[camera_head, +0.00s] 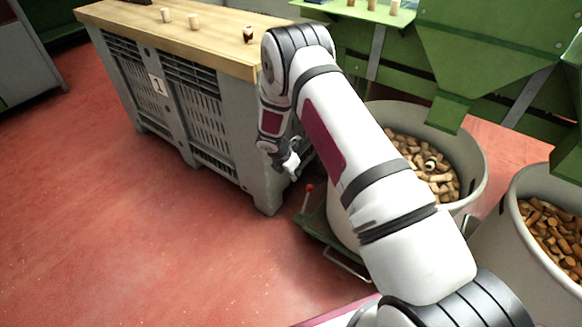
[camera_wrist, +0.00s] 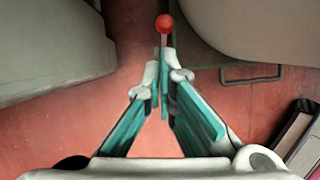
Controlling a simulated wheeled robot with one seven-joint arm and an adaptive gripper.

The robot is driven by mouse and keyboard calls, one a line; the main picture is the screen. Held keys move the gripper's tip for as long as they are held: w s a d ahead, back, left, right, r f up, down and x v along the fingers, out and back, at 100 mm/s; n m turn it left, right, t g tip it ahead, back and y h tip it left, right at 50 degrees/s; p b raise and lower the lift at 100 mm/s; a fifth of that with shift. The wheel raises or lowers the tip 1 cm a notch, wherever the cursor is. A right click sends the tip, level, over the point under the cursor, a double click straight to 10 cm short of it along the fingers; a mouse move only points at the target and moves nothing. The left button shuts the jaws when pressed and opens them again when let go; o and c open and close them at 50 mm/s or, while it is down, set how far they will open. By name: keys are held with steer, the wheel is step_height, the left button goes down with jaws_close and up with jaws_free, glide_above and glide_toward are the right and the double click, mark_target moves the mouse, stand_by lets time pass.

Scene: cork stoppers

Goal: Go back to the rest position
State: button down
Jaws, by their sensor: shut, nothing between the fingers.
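My gripper (camera_head: 291,161) hangs low in the body camera view, in front of the right end of the grey crate (camera_head: 223,170). In the wrist view my gripper (camera_wrist: 162,62) points down toward the red floor, its fingertips together and nothing between them. My arm crosses the middle of the body camera view and hides part of the crate and of a bin. A red-knobbed lever (camera_head: 309,188) is close to the gripper; its red knob also shows just beyond the fingertips in the wrist view (camera_wrist: 164,22).
A wooden top (camera_head: 215,30) on the crate bears several corks. Two round bins full of corks, one nearer the middle (camera_head: 477,178) and one at the right edge (camera_head: 513,203), stand below green machinery (camera_head: 470,60). The red floor (camera_head: 120,240) at left is clear.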

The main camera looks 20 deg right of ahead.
step_height(320, 180, up, 19)
steer(key=s+d+m, duration=0.2)
steer(key=s+m, duration=0.1)
steer(key=m, duration=0.3)
steer(key=s+r+m, duration=0.3)
steer(key=s+r, duration=0.2)
steer(key=r, duration=0.3)
steer(key=s+r+m, duration=0.3)
steer(key=s+r, duration=0.3)
steer(key=r, duration=0.2)
steer(key=s+a+r+m+g+y, duration=0.15)
steer(key=s+r+m, duration=0.6)
steer(key=s, duration=0.85)
steer(key=s+a+r+m+y, duration=0.1)
steer(key=s+a+m, duration=0.15)
steer(key=s, duration=0.75)
steer(key=s+a+r+m+y, duration=0.1)
steer(key=s+a+m+y, duration=0.15)
steer(key=s, duration=0.65)
step_height(320, 180, up, 29)
steer(key=t+p, duration=0.4)
steer(key=p, duration=2.3)
steer(key=shift+h+p, duration=0.35)
steer(key=shift+h, duration=0.05)
